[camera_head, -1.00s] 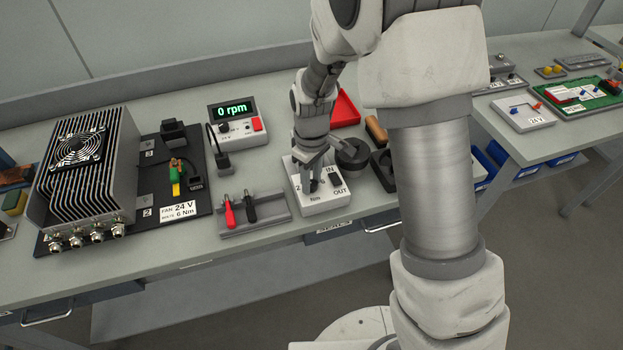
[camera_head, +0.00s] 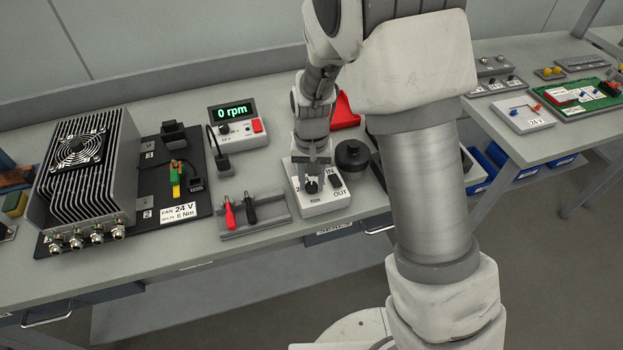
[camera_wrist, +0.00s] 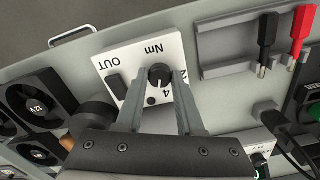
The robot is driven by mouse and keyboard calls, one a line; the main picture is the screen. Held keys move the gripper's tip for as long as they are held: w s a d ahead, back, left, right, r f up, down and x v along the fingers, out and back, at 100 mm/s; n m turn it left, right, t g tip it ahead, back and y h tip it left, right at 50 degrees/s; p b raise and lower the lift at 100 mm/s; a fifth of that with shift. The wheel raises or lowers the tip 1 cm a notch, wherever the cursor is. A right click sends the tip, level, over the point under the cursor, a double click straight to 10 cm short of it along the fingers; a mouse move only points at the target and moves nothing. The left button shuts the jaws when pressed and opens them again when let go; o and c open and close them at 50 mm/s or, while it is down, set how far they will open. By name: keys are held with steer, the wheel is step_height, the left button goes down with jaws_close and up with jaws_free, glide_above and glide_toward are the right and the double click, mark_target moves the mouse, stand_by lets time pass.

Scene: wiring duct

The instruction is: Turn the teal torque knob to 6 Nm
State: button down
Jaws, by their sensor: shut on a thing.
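The numbers 2 and 4 show beside the knob in the wrist view; the fingers cover part of the scale, and I cannot read the pointer setting. My gripper (camera_wrist: 160,78) is shut on the knob, one finger on each side of it. In the head view the knob (camera_head: 312,186) shows below my gripper (camera_head: 311,179).
A grey holder (camera_head: 268,223) with red and black probes is left of the box. A dark round part (camera_head: 351,156) sits close behind it on the right.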

mark_target(311, 185)
steer(key=m+p, duration=0.1)
steer(key=m, duration=0.4)
steer(key=shift+r+m, duration=0.15)
steer(key=shift+m, duration=0.15)
steer(key=shift+m+p, duration=0.9)
steer(key=shift+m, duration=1.2)
steer(key=c, duration=0.5)
jaws_free()
steer(key=shift+c, duration=0.2)
step_height(311, 185, up, 17)
steer(key=p, duration=0.1)
steer(key=shift+r, duration=0.1)
